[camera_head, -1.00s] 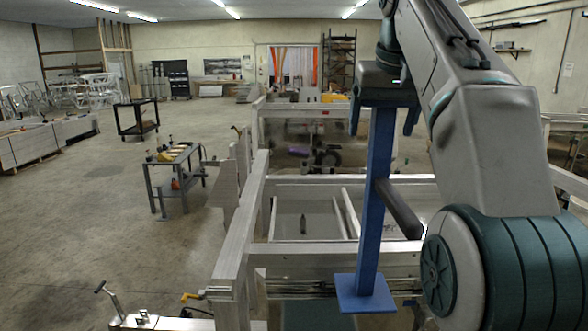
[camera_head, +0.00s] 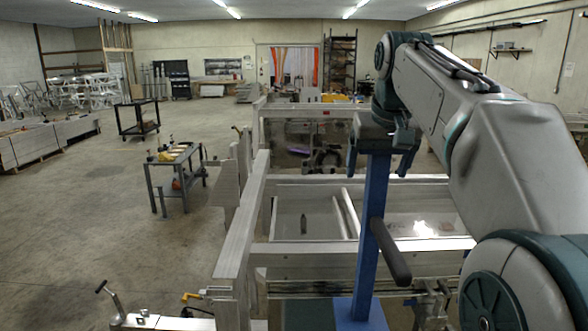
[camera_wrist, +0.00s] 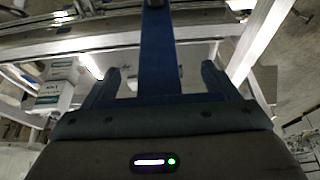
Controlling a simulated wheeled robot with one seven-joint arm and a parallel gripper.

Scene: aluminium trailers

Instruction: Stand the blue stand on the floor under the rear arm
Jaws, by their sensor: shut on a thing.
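The blue stand (camera_head: 371,215) is a tall square post with a flat square base plate (camera_head: 360,316) and a dark handle sticking out to the right. It hangs upright in front of the aluminium trailer frame (camera_head: 242,225). My gripper (camera_head: 376,160) is shut on the top of its post. In the wrist view the blue post (camera_wrist: 158,50) runs away between the two fingers of my gripper (camera_wrist: 157,85). The lower edge of the base plate is at the picture's bottom, and I cannot tell its height above the floor. I cannot pick out the rear arm with certainty.
Trailer rails fill the middle, close behind the stand. A tool table (camera_head: 175,160) and a black cart (camera_head: 137,118) stand on the left, where the floor is largely open. A metal coupling piece with a handle (camera_head: 112,300) is at the lower left.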

